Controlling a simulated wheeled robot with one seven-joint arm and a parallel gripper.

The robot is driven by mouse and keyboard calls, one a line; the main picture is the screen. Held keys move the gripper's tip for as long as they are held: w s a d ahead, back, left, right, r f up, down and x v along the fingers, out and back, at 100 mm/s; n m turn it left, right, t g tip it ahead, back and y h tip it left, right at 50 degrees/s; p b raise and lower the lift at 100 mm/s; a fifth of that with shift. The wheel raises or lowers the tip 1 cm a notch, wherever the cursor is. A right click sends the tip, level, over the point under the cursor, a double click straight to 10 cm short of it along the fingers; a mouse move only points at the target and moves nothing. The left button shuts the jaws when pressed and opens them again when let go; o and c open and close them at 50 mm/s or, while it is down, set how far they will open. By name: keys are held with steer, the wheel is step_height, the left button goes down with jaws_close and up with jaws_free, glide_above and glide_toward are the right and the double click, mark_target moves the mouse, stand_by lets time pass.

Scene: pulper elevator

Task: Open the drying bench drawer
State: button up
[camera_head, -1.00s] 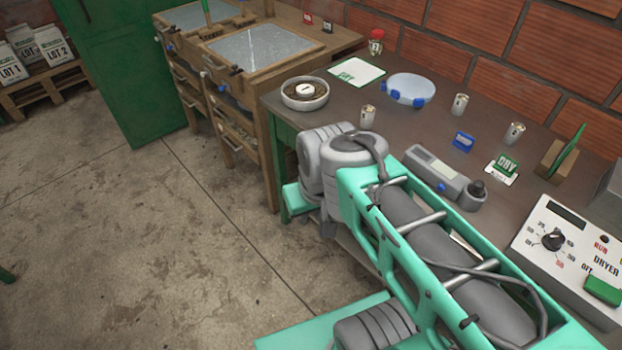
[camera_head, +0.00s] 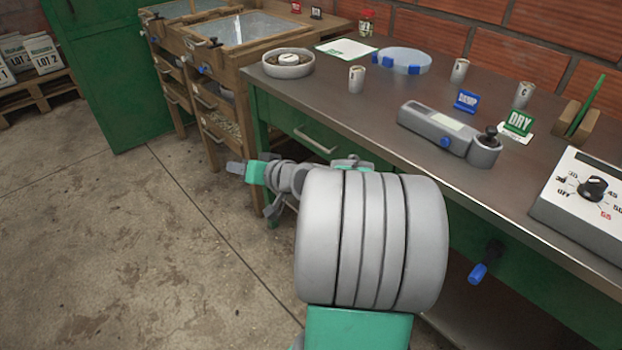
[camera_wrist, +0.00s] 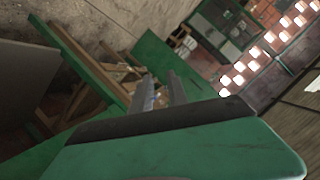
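The green bench (camera_head: 275,107) with a grey top runs across the middle and right in the head view. Its drawer front has a grey bar handle (camera_head: 315,142) near the left end, and the drawer looks shut. My gripper (camera_head: 238,178) is low at the bench's left front, to the left of and below the handle, apart from it. My own arm hides part of the bench front. In the wrist view my gripper's two fingers (camera_wrist: 164,90) stand apart with a gap between them and nothing visibly held.
Wooden drying units with several drawers (camera_head: 215,128) stand left of the bench. A blue-tipped handle (camera_head: 484,265) juts from the bench front at right. The benchtop holds a grey meter (camera_head: 435,128), a white bowl (camera_head: 288,64) and a control box (camera_head: 590,200). The concrete floor (camera_head: 130,250) at left is clear.

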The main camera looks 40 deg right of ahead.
steer(key=s+d+f+m+t+h+b, duration=0.2)
steer(key=d+f+m+b, duration=0.1)
steer(key=d, duration=0.4)
steer(key=s+d+f+m+t+h+b, duration=0.1)
steer(key=d+f+m+t+h+b, duration=0.1)
steer(key=d+f+m+t+b, duration=0.3)
steer(key=m+g+h, duration=0.1)
steer(key=m+h, duration=0.1)
steer(key=h, duration=0.2)
glide_toward(313, 141)
steer(key=w, duration=0.2)
steer(key=x, duration=0.8)
steer(key=shift+d+f+b, duration=0.1)
steer(key=shift+d+b, duration=0.2)
steer(key=shift+b, duration=0.05)
jaws_close()
